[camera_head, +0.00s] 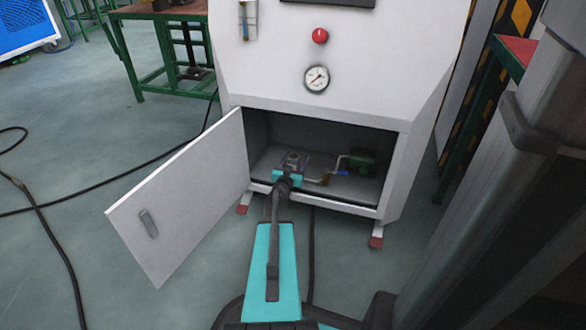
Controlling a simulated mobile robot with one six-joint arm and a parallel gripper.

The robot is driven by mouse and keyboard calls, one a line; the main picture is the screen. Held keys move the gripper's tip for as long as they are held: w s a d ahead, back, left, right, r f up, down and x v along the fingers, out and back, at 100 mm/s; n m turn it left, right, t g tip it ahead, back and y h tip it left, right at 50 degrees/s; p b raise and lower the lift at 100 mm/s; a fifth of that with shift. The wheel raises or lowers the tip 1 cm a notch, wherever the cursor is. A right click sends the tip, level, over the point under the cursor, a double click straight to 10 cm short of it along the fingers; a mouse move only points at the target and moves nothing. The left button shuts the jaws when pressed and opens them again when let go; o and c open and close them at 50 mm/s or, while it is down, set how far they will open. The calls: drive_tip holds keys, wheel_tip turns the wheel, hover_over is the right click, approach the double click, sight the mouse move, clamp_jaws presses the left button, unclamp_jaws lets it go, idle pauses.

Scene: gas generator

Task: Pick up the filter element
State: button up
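My arm reaches forward into the open lower compartment (265,130) of the white gas generator cabinet (360,85). My gripper (291,168) is just inside the compartment's opening, low and left of its middle. A small greyish part (293,157) shows at the gripper's far end. It may be the filter element, but it is too small and partly hidden to tell. My wrist covers the space between the fingers, so I cannot tell whether they are open or shut, or touching anything.
The cabinet door (185,200) stands open to the left of my arm. A green fitting (358,163) and a pale bent pipe (335,168) sit in the compartment to the right. Black cables (45,235) lie on the floor. A green-framed table (150,50) stands behind left.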

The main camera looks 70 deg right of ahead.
drive_tip(key=c, duration=1.2)
drive_tip(key=shift+o, duration=0.2)
drive_tip(key=shift+r, duration=0.1)
wheel_tip(320, 180, up, 10)
drive_tip(key=p, duration=0.4)
drive_tip(key=shift+p, duration=0.35)
